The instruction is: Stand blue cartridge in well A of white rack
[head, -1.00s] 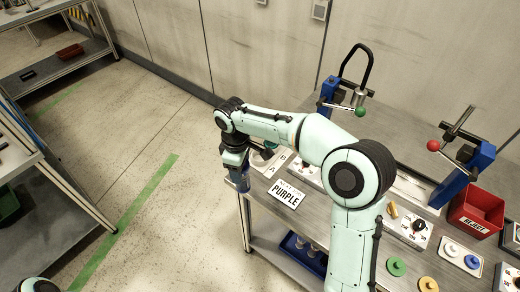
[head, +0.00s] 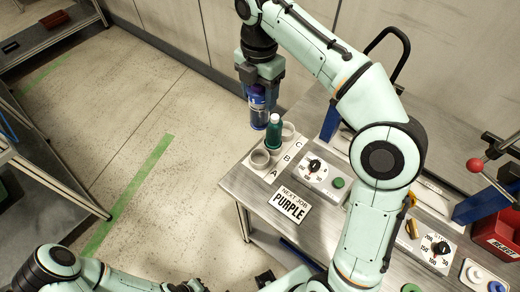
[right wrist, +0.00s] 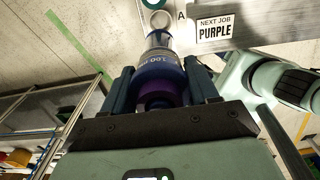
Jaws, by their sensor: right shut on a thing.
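My right gripper (head: 259,78) is shut on the blue cartridge (head: 258,106), which hangs upright below the jaws. In the head view it shows just up and left of the white rack (head: 283,156), apart from it. The rack's wells are lettered A, B and C; the ring of well A (head: 260,158) is empty, a green cartridge (head: 273,134) stands in B, and the ring of C (head: 288,129) looks empty. In the right wrist view the cartridge (right wrist: 161,66) shows below a ring (right wrist: 160,19) beside the letter A.
A NEXT JOB PURPLE sign (head: 291,205) lies on the bench by the rack. A dial box (head: 315,172) stands right of the rack. A red reject bin (head: 498,237) and a blue press (head: 489,199) are farther right. Open floor lies left of the bench.

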